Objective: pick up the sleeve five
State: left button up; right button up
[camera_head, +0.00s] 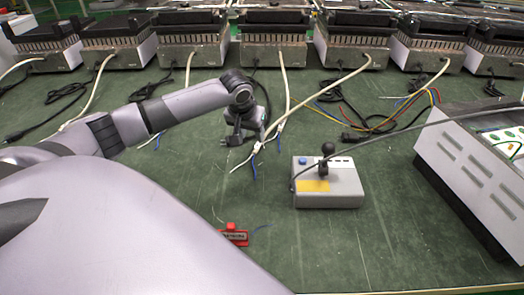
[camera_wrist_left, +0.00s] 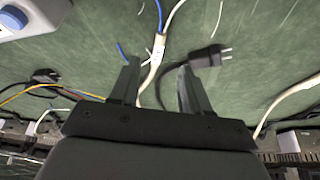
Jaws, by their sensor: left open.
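My left gripper (camera_head: 248,122) hangs over the green table near the middle of the head view, its fingers pointing down. In the left wrist view the gripper (camera_wrist_left: 157,70) is open. A white cable with a pale sleeve (camera_wrist_left: 157,46) shows between and just beyond its fingertips, apart from both fingers. Blue and white wires come out of the sleeve's end. In the head view, pale cable joints (camera_head: 279,126) lie just right of the gripper. No number is readable, so I cannot tell which sleeve is five. My right gripper is not in view.
A black plug (camera_wrist_left: 208,57) lies beside one finger. A grey control box (camera_head: 330,196) with a black knob stands right of the gripper. A red connector (camera_head: 234,234) lies nearer. Several heaters (camera_head: 274,48) line the back. A white vented case (camera_head: 470,165) stands at right.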

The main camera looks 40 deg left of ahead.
aim_at(256, 148)
pick_arm(q)
jog(key=shift+x, duration=0.85)
jog(key=b+x, duration=0.1)
jog(key=x, duration=0.1)
jog(key=b+x, duration=0.1)
jog(key=x, duration=0.1)
jog(key=shift+s+d+f, duration=0.1)
jog(key=shift+d+f, duration=0.05)
jog(key=shift+f, duration=0.6)
grip_shut()
